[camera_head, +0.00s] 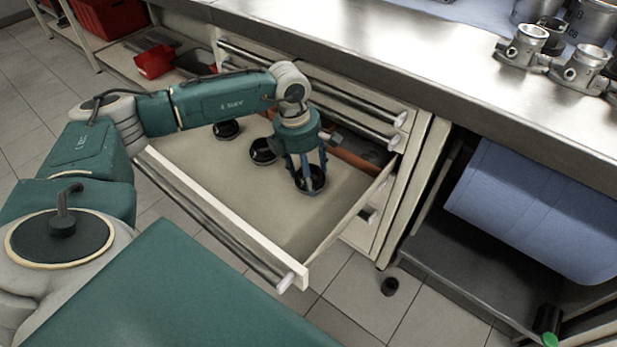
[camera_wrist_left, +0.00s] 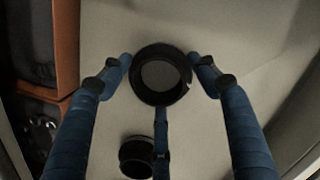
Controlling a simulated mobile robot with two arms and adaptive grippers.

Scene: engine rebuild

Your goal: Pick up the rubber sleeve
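A black ring-shaped rubber sleeve (camera_head: 311,184) is at my left gripper (camera_head: 308,172), over the right part of the open drawer. In the left wrist view the sleeve (camera_wrist_left: 161,75) sits centred between the blue fingers of the left gripper (camera_wrist_left: 161,72). The fingertips meet its outer edge on the left, right and lower sides, so the gripper looks shut on it. Whether its underside touches the drawer floor cannot be told. Two similar black round parts (camera_head: 262,151) (camera_head: 226,129) lie in the drawer to the left. My right gripper is not in view.
The pulled-out drawer (camera_head: 222,208) has a raised front and side wall. Orange-brown pieces (camera_head: 355,160) lie at its back right. The metal bench (camera_head: 420,65) overhangs behind. A small black cylinder (camera_head: 389,286) stands on the floor. A red bin (camera_head: 154,61) is at the left.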

